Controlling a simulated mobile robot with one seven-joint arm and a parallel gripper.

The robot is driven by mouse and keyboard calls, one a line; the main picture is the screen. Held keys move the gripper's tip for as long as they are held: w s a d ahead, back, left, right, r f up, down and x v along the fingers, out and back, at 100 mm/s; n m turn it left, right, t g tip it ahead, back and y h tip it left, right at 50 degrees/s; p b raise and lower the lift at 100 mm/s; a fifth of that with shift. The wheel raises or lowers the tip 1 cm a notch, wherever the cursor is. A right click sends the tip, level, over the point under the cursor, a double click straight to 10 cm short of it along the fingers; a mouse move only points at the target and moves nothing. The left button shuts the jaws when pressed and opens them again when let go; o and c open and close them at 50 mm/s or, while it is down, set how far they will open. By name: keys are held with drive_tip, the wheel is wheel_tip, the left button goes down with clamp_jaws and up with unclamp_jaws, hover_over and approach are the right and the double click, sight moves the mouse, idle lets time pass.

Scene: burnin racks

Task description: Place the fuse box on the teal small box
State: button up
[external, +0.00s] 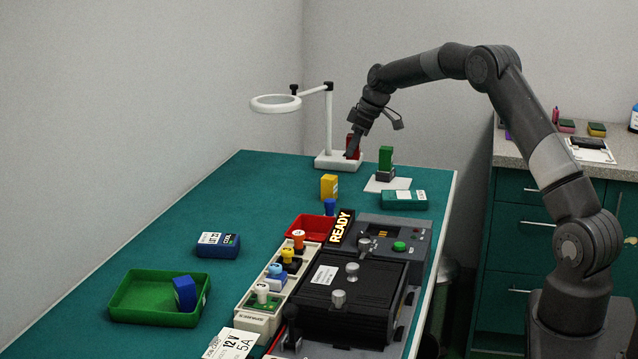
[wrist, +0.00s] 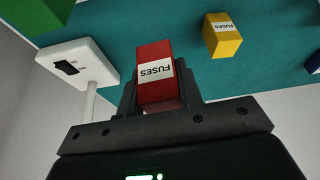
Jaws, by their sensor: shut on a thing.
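A red fuse box (wrist: 153,88) labelled FUSES is between the fingers of my gripper (wrist: 158,100) in the wrist view. In the external view my gripper (external: 353,151) is shut on it at the far end of the table, in front of the lamp's white base; the red box (external: 350,140) is partly hidden by the fingers. The teal small box (external: 404,200) lies flat on the table nearer the camera and to the right, with a white label on top. A yellow box (external: 329,187), also labelled FUSES in the wrist view (wrist: 222,36), stands upright to its left.
The magnifier lamp's white base (external: 325,161) and post are close to my gripper. A green block (external: 386,157) stands on a dark block over white paper. A red tray (external: 309,228), the black READY fixture (external: 350,300) and a green tray (external: 140,299) are nearer. The table's left middle is mostly clear.

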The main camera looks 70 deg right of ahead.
drive_tip(key=s+a+r+n+y, duration=0.1)
drive_tip(key=s+r+n, duration=0.15)
drive_tip(key=s, duration=0.65)
drive_tip(key=s+a+r+n+g+y, duration=0.1)
drive_tip(key=s+a+n, duration=0.15)
drive_tip(key=s, duration=0.65)
drive_tip(key=s+a+r+n+y, duration=0.1)
drive_tip(key=s+r+n, duration=0.15)
drive_tip(key=s, duration=0.55)
hover_over(399, 196)
drive_tip(key=s+d, duration=0.1)
drive_tip(key=shift+n, duration=0.25)
wheel_tip(399, 196, down, 8)
drive_tip(key=shift+s+d+r, duration=0.1)
drive_tip(key=shift+d+r, duration=0.05)
drive_tip(key=shift+r, duration=0.05)
drive_tip(key=shift+f, duration=2)
drive_tip(key=shift+f, duration=0.1)
drive_tip(key=o, duration=1)
drive_tip(key=shift+c, duration=0.2)
